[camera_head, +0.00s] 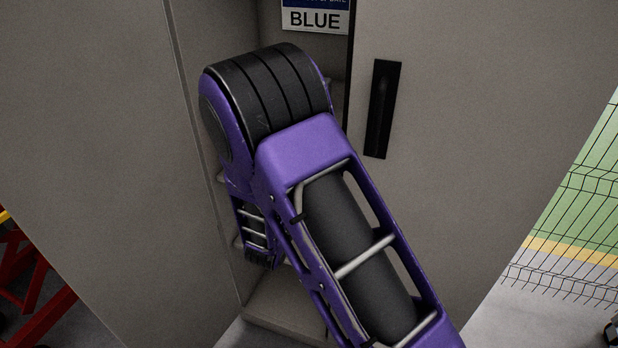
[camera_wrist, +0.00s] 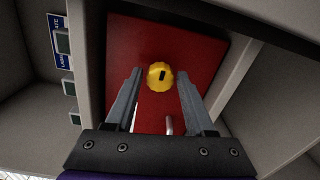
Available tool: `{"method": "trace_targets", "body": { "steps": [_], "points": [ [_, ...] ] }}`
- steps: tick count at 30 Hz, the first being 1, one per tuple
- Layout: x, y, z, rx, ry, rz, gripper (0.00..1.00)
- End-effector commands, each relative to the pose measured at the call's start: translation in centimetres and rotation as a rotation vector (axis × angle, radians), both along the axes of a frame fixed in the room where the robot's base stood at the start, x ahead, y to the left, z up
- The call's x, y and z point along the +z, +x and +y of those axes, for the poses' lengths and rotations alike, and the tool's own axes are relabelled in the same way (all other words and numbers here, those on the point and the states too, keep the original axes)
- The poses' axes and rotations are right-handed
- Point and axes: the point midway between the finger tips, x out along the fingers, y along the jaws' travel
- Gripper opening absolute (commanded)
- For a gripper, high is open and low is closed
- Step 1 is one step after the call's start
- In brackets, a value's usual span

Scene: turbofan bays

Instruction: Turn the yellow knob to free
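The yellow knob (camera_wrist: 154,84) shows in the wrist view, round with a ridged rim and a dark slot-like mark on its face. It sits on a red panel (camera_wrist: 185,45) inside a cabinet. My gripper (camera_wrist: 160,75) is open, with one grey finger on each side of the knob. Gaps show between both fingers and the knob, so I see no contact; the distance in depth is hard to tell. In the head view my purple arm reaches into the cabinet, and the knob and gripper are hidden.
Grey cabinet doors (camera_head: 470,120) stand beside the opening, one with a black handle (camera_head: 382,108). A "BLUE" label (camera_head: 315,20) is at the top. Cabinet walls are close around my gripper. A small light-coloured pin (camera_wrist: 169,124) sits below the knob. A wire fence (camera_head: 580,220) is at right.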

Motion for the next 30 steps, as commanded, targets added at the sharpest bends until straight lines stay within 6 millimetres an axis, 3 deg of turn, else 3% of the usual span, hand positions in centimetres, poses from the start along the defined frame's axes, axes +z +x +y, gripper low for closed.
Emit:
{"method": "trace_targets", "body": {
  "steps": [3,14,20,30],
  "points": [
    [0.0,0.0,0.0,0.0,-0.001,0.0,0.72],
    [0.0,-0.6,0.3,0.002,0.0,0.002,0.72],
    [0.1,-3.8,1.7,0.005,-0.001,0.003,0.72],
    [0.3,-11.5,4.8,0.005,-0.001,0.002,0.72]
  ]
}}
